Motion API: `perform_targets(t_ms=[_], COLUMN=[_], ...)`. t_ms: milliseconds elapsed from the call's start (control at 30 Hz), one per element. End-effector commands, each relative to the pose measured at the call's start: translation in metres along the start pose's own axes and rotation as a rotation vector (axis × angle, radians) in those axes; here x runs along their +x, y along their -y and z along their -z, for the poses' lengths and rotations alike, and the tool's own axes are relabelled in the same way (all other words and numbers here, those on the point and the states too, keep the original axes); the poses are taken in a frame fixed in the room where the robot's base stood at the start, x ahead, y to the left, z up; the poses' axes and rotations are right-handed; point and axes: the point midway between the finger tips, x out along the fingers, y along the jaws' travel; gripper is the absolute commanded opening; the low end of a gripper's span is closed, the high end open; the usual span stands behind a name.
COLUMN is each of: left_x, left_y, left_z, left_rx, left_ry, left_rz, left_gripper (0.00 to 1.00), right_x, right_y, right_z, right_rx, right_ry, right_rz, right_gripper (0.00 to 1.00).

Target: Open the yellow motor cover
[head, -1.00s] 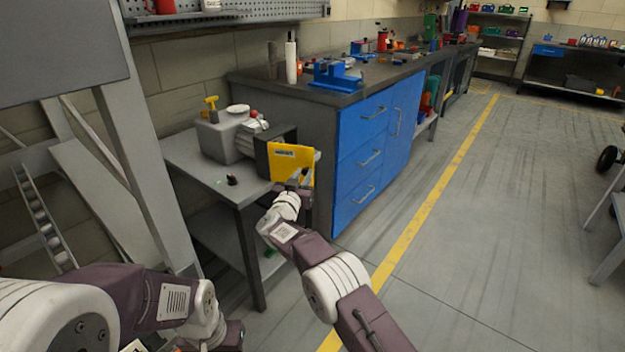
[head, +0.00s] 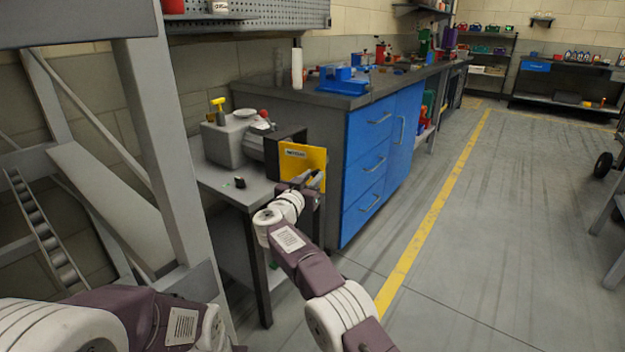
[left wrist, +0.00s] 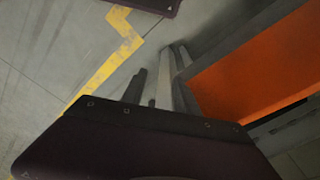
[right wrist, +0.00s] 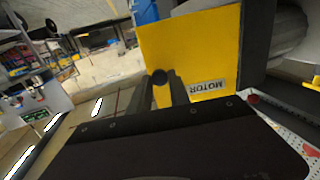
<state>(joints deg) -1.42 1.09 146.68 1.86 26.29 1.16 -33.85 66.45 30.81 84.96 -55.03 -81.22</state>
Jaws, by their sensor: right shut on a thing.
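The yellow motor cover (head: 316,168) is a flat panel with a label, on the front of a dark motor housing (head: 292,138) on a grey side table. It fills the upper middle of the right wrist view (right wrist: 190,45), where the label reads "MOTOR". I cannot tell how far it stands off the housing. My right gripper (head: 314,180) is at the cover's lower right part. It is shut on a dark round knob (right wrist: 160,76) in front of the cover. My left gripper (left wrist: 158,88) is open and empty, pointing down over the floor; it is outside the head view.
The grey side table (head: 262,190) also bears a grey machine body (head: 222,145) and a small dark red-topped item (head: 240,182). A blue-drawered workbench (head: 365,165) stands close behind and right. A grey frame (head: 165,140) rises at left.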

Motion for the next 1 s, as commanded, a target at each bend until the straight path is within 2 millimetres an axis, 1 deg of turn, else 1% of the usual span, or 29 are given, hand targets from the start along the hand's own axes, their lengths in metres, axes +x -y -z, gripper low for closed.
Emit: perform_targets(t_ms=[33,100,367,433,567,700,733,767,800,1000], left_x=[0.000,0.000,0.000,-0.003,-0.022,-0.051,-0.048,-0.040,-0.037,-0.032], left_y=[0.000,0.000,0.000,0.000,0.000,-0.001,-0.001,-0.001,-0.001,-0.001], left_z=[0.000,0.000,0.000,0.000,0.002,0.005,0.005,0.005,0.004,0.003], left_rx=[0.000,0.000,0.000,0.000,0.000,0.000,0.000,0.000,0.000,0.000], left_ry=[0.000,0.000,0.000,0.000,0.000,0.000,-0.001,-0.001,0.000,0.000], left_rz=[0.000,0.000,0.000,0.000,0.000,0.000,0.000,0.000,0.000,0.000], left_gripper=[0.36,0.36,0.36,0.36,0.36,0.36,0.36,0.36,0.36,0.36], right_x=[0.000,0.000,0.000,0.000,0.000,0.000,0.000,0.000,-0.001,-0.004], right_y=[0.001,0.001,0.000,0.000,0.000,0.001,-0.001,-0.004,-0.007,-0.025], right_z=[0.002,0.002,0.001,0.004,0.023,0.052,0.050,0.045,0.046,0.055], right_rx=[0.002,0.002,0.001,0.001,0.002,0.002,0.001,0.000,0.001,0.002], right_ry=[-0.002,-0.002,-0.001,-0.001,-0.002,-0.002,-0.001,-0.002,-0.001,-0.001], right_rz=[0.003,0.002,0.001,0.001,0.001,0.002,0.002,0.001,0.000,0.001], right_gripper=[0.28,0.44,0.44,0.44,0.44,0.44,0.44,0.44,0.44,0.44])
